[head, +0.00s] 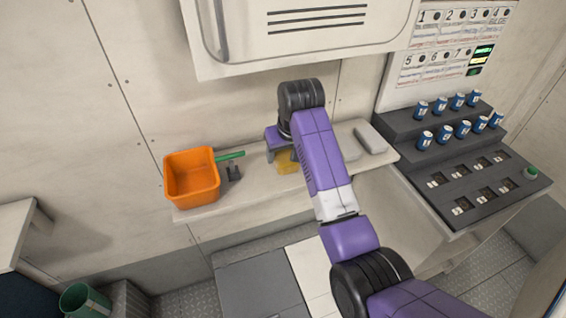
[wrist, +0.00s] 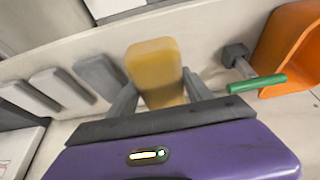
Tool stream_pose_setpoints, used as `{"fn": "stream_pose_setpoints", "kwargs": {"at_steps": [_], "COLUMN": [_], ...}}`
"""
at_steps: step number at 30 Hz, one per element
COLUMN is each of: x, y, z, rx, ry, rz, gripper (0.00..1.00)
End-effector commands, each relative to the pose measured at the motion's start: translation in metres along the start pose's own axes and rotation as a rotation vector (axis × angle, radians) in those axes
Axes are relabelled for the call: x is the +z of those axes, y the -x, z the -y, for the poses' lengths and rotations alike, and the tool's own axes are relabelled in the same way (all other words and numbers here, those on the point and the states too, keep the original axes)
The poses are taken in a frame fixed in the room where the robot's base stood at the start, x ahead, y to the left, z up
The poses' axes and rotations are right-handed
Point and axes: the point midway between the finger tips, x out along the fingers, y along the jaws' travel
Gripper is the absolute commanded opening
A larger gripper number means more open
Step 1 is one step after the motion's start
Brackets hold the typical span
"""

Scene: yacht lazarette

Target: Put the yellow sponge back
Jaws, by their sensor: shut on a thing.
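The yellow sponge (wrist: 154,66) is a pale block between the two grey fingers of my gripper (wrist: 156,92) in the wrist view. The fingers are shut on its sides. In the head view, the sponge (head: 287,162) shows partly beneath my purple gripper (head: 285,150), over the wall shelf (head: 247,184). My wrist and arm hide some of it there. I cannot tell whether the sponge touches the shelf.
An orange bin (head: 191,178) stands at the shelf's left end, with a green-handled tool (head: 231,156) beside it. Grey blocks (head: 370,139) lie at the shelf's right. A white cabinet (head: 300,35) overhangs the shelf. A dark console (head: 462,165) stands at the right.

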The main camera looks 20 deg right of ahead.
Motion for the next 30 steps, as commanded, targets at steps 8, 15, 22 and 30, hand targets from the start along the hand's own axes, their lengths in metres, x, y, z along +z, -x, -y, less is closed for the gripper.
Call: {"fn": "stream_pose_setpoints", "kwargs": {"at_steps": [8, 15, 22, 30], "x": [0.016, 0.016, 0.017, 0.017], "y": [-0.036, -0.047, -0.048, -0.049], "z": [0.0, 0.0, 0.0, 0.0], "rx": [-0.001, 0.0, 0.0, 0.0], "ry": [0.0, 0.0, 0.0, 0.0], "rz": [0.004, -0.001, 0.0, 0.0], "gripper": [0.26, 0.26, 0.26, 0.8]}}
